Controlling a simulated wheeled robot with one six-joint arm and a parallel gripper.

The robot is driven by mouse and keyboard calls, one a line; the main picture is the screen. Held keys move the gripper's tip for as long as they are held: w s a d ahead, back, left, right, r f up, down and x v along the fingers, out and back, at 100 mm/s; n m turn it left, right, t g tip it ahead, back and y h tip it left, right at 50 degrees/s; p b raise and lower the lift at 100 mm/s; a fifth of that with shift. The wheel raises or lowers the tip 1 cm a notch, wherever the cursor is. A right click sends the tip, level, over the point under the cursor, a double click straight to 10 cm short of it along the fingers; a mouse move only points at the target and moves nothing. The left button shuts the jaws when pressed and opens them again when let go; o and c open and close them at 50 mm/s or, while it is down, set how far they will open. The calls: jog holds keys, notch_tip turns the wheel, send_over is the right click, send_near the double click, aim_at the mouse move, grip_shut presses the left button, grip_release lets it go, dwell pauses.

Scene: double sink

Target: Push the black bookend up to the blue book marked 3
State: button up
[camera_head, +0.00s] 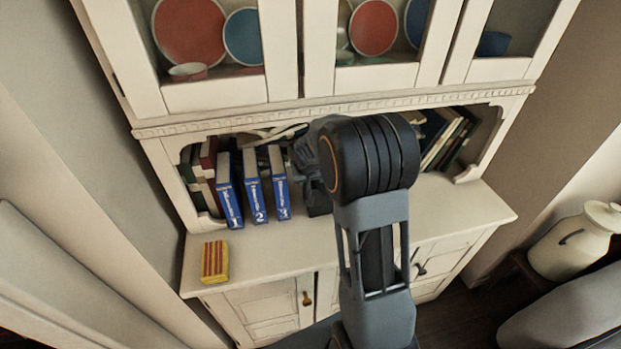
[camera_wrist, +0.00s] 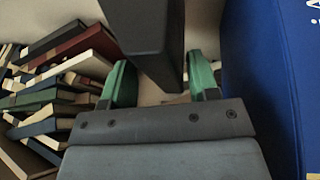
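The blue book marked 3 (camera_head: 280,188) stands upright on the cabinet counter, right of the blue books marked 2 (camera_head: 255,190) and 1 (camera_head: 229,195). The black bookend (camera_head: 318,203) shows partly just right of book 3, mostly hidden by my gripper and arm. Whether it touches book 3 is unclear. In the wrist view, a dark upright slab, seemingly the bookend (camera_wrist: 145,35), reaches down between the green-padded fingers of my gripper (camera_wrist: 162,84). The fingers are apart, with a gap on the left side. A blue book face (camera_wrist: 270,90) fills the right edge.
A red-and-yellow striped box (camera_head: 215,262) lies on the counter's front left. Other books lean at the niche's left and at its right (camera_head: 450,138). The front counter is mostly clear.

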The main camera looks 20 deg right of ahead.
grip_shut()
jog(key=shift+a+f, duration=0.1)
jog(key=shift+a, duration=0.05)
jog(key=shift+w+a+b, duration=0.2)
jog(key=shift+a+b, duration=0.25)
jog(key=shift+a, duration=0.4)
jog(key=shift+w+a+b, duration=0.15)
jog(key=shift+a+b, duration=0.25)
jog(key=shift+a, duration=0.5)
jog(key=shift+w+a+b, duration=0.2)
jog(key=shift+a+b, duration=0.25)
jog(key=shift+a, duration=0.4)
jog(key=shift+o, duration=1.7)
grip_release()
